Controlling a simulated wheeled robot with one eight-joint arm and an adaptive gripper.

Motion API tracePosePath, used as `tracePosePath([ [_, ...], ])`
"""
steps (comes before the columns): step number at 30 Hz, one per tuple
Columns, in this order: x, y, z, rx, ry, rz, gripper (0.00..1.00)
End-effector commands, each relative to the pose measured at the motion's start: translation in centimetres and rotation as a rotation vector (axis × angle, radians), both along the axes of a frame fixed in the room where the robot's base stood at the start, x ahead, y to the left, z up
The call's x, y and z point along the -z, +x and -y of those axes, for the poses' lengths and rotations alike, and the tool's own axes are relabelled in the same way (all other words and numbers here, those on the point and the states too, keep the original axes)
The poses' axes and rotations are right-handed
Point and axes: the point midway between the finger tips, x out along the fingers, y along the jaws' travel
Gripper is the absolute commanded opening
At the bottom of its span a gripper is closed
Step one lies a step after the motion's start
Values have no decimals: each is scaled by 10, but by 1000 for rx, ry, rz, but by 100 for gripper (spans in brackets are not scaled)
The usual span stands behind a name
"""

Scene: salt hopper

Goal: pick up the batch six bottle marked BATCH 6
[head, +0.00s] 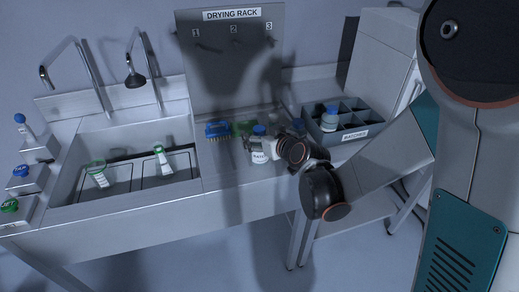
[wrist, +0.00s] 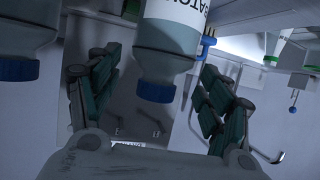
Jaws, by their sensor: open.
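A clear bottle (head: 259,155) with a blue cap and a white label stands on the drainboard right of the sink. Its label is partly hidden and I cannot read the number. My gripper (head: 272,147) is open at this bottle's right side. In the wrist view, which looks upside down, a blue-capped bottle (wrist: 168,45) with a label reading part of "BATCH" sits between the open fingers of my gripper (wrist: 158,82). Gaps show between the fingers and the bottle. A second blue-capped bottle (wrist: 20,40) is at the left edge; its label is out of view.
A blue brush (head: 217,129) and a green one (head: 243,128) lie behind the bottle, before the drying rack (head: 232,70). Another blue cap (head: 297,124) shows just behind my gripper. A divided crate (head: 355,136) at right holds a bottle (head: 330,119). The sink (head: 125,150) holds two green-ended items.

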Motion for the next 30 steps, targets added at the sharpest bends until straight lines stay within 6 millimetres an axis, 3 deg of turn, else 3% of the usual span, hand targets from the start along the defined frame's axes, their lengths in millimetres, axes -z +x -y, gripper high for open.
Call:
tracePosePath([
  [12, 16, 42, -20, 0, 0, 1, 73],
  [19, 15, 44, -21, 0, 0, 1, 73],
  [20, 15, 44, -21, 0, 0, 0, 70],
  [27, 15, 44, -21, 0, 0, 0, 16],
  [30, 15, 44, -21, 0, 0, 0, 13],
])
